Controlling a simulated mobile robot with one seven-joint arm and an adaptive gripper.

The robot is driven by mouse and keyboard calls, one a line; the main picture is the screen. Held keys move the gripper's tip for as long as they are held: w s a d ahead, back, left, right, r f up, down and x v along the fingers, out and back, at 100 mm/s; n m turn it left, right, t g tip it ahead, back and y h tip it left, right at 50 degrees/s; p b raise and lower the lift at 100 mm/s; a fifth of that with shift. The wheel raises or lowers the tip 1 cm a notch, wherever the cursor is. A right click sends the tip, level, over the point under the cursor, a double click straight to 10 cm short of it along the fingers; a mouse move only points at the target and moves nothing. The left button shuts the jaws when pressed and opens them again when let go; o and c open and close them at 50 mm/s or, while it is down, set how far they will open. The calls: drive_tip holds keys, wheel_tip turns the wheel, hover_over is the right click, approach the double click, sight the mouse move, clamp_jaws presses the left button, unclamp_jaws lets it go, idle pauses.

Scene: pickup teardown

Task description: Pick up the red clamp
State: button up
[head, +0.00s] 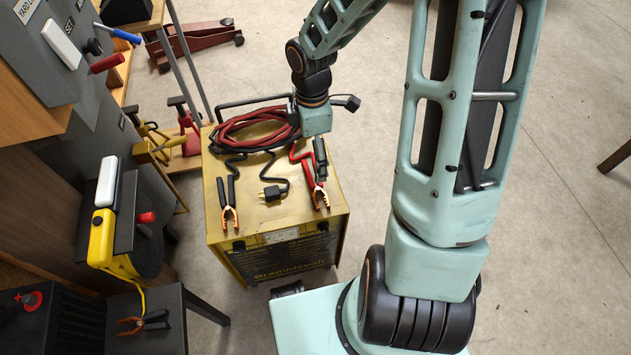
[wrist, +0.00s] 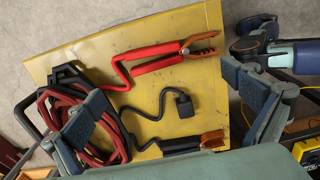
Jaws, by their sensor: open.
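The red clamp (head: 308,177) lies on top of the yellow charger box (head: 285,222), near its right side, with copper jaws toward the front. In the wrist view the red clamp (wrist: 155,52) lies beyond my fingers, its copper jaws at the right and its red lead running left. My gripper (head: 310,150) is open above the box, by the handle end of the red clamp; one dark finger covers part of it in the head view. In the wrist view the open fingers of my gripper (wrist: 165,90) stand wide apart with nothing held between them.
A black clamp (head: 229,203) lies on the box's left side, with a black plug (head: 272,192) between the clamps. Coiled red and black cable (head: 250,130) lies at the back by the box's handle. A small black table (head: 140,318) stands front left. Floor at right is mostly clear.

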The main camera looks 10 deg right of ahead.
sight(314, 181)
wheel_tip(314, 181, down, 3)
drive_tip(key=shift+f+b, duration=0.15)
drive_tip(key=shift+b, duration=0.3)
drive_tip(key=f+b, duration=0.1)
drive_tip(key=f, duration=0.1)
drive_tip(key=f+b, duration=0.1)
drive_tip(key=f, duration=0.2)
drive_tip(key=shift+s+d+b, duration=0.15)
drive_tip(key=shift+s+b, duration=0.05)
drive_tip(key=shift+b, duration=0.1)
drive_tip(key=shift+r, duration=0.15)
drive_tip(key=shift+c, duration=0.6)
drive_tip(key=c, duration=1.1)
